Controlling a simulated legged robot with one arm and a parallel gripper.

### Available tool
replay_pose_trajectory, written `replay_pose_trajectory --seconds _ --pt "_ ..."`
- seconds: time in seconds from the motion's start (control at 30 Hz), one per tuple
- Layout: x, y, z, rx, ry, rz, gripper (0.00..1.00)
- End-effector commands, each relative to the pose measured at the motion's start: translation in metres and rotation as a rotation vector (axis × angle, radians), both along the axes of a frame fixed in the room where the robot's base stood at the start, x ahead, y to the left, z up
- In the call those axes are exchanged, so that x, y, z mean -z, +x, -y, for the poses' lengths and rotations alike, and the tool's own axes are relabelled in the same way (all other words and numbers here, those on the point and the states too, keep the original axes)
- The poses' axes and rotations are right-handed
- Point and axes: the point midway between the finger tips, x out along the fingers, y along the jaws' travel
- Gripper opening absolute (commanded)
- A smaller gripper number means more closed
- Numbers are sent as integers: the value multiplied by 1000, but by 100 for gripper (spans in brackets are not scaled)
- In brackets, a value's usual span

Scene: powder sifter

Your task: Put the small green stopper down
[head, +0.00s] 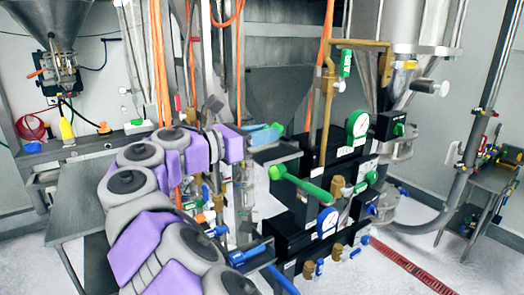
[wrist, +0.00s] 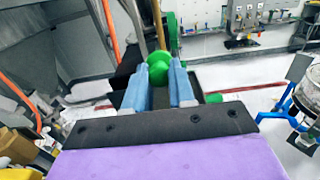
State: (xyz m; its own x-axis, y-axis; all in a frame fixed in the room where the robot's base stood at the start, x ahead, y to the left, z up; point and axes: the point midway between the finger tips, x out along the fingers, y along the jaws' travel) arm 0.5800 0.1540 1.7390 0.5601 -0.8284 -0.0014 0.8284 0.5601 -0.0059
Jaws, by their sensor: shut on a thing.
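My gripper (head: 264,134) has light blue fingers and is shut on the small green stopper. The small green stopper (wrist: 158,66) shows between the fingertips in the wrist view, round at its outer end. In the head view only a bit of the stopper (head: 279,127) shows at the fingertips. My gripper (wrist: 159,80) holds it above or beside a dark flat ledge (head: 278,152); I cannot tell whether it touches anything. The fingers hide part of the stopper.
A green handle (head: 305,186) sticks out below the gripper. A green-rimmed gauge (head: 357,124) and a brass pipe (head: 327,100) stand to the right. A blue-rimmed gauge (head: 327,222) is lower down. A grey table (head: 83,198) is at the left; open floor lies at the right.

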Motion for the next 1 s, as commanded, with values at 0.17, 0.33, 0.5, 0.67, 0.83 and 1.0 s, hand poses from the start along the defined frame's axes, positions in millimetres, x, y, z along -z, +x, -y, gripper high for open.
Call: replay_pose_trajectory --seconds 0.17,0.33,0.5,0.67,0.83,1.0 --pt "20 -1 1 0 -2 0 0" --pt "35 -1 1 0 -1 1 0" --pt "34 -1 0 -1 0 1 0" --pt "35 -1 0 -1 0 2 31" --pt "35 0 0 0 0 1 44" --pt "35 -1 0 0 0 1 44"
